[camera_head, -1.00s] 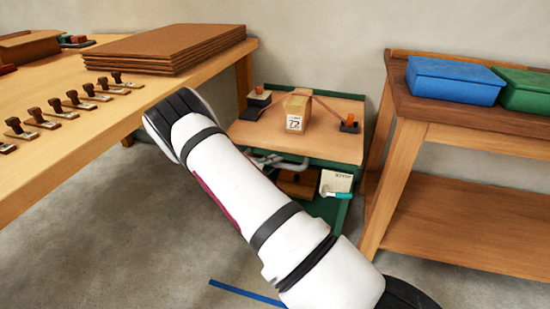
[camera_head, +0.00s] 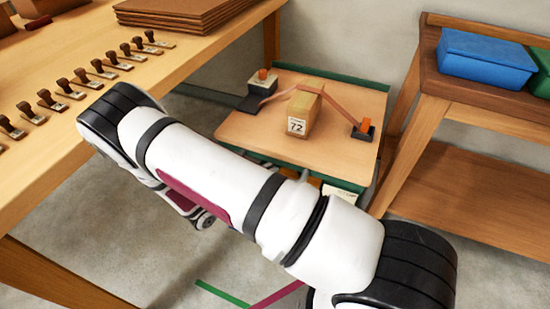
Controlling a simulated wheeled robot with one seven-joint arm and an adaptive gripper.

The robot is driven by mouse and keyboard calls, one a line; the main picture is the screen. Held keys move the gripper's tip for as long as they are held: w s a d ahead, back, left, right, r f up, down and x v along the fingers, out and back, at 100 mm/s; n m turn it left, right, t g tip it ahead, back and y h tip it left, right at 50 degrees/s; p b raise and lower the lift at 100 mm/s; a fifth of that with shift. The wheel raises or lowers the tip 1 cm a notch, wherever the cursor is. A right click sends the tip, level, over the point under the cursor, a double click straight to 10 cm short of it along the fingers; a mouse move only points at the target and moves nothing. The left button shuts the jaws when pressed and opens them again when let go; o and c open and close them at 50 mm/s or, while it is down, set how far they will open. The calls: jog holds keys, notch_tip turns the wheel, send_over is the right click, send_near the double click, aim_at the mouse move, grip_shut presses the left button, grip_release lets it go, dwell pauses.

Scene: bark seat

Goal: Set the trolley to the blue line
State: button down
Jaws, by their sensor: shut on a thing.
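The trolley (camera_head: 235,130) has a wooden top with green edges and stands against the wall, between the long table and the right bench. A box marked 72 (camera_head: 298,126) sits on its top, with a strap (camera_head: 336,107) running over it between two corner fittings. My white arm crosses in front of the trolley and hides its lower front. My gripper cannot be made out; it is hidden behind or below the arm. The blue line is not visible now. A green line (camera_head: 222,293) and a magenta line (camera_head: 277,294) show on the floor at the bottom.
The long table (camera_head: 190,65) on the left holds several stamps and a stack of brown boards (camera_head: 190,14). The right bench (camera_head: 470,95) carries a blue box (camera_head: 485,62) and a green one. Grey floor shows at the lower left.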

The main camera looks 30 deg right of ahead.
jog(key=shift+s+a, duration=0.85)
jog(key=shift+a, duration=0.2)
jog(key=c, duration=1.5)
grip_release()
jog(key=shift+a, duration=0.15)
jog(key=v, duration=1.1)
jog(key=shift+s+a+r, duration=0.1)
jog(key=shift+a, duration=0.25)
